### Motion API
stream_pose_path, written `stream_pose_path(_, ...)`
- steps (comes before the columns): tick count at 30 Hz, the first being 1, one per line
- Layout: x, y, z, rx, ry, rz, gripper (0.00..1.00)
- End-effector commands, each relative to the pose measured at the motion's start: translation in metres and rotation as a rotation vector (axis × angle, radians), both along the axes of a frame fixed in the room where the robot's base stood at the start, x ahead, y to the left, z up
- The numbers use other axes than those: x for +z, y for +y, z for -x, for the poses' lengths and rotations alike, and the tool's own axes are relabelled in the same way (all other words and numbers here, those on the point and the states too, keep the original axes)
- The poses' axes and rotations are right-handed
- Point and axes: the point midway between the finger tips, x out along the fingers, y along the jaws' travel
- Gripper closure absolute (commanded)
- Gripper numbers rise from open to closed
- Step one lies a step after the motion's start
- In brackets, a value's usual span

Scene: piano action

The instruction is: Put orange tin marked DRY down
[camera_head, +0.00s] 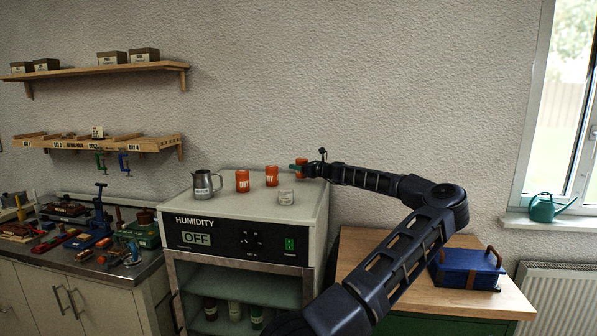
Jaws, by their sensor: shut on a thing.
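My gripper (302,168) is at the back right corner of the humidity cabinet's top, shut on an orange tin (300,161). That tin is partly covered by the gripper and its label cannot be read. Whether its base touches the cabinet top cannot be told. Two more orange tins stand upright on the cabinet (312,215) to the left, a middle tin (271,176) and a left tin (242,181). Both have white lettering too small to read surely.
A wooden worktop (360,252) with a blue case (467,269) is at the right. A cluttered bench is at the left, under wall shelves (110,69).

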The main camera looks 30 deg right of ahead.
Motion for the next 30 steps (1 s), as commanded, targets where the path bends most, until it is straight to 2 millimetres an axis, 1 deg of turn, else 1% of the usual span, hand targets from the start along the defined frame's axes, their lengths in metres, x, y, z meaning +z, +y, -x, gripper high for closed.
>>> stream_pose_path(1, -0.007, 0.0, 0.0, 0.001, 0.0, -0.002, 0.75)
stream_pose_path(4, -0.016, 0.0, 0.0, 0.001, -0.001, -0.001, 0.75)
stream_pose_path(15, -0.02, 0.0, 0.0, 0.001, 0.0, 0.0, 0.75)
stream_pose_path(16, -0.02, 0.0, 0.0, 0.001, 0.0, 0.0, 0.47)
stream_pose_path(19, -0.02, 0.0, 0.0, 0.001, 0.0, 0.0, 0.27)
stream_pose_path(30, -0.017, 0.0, 0.001, 0.0, 0.0, 0.001, 0.27)
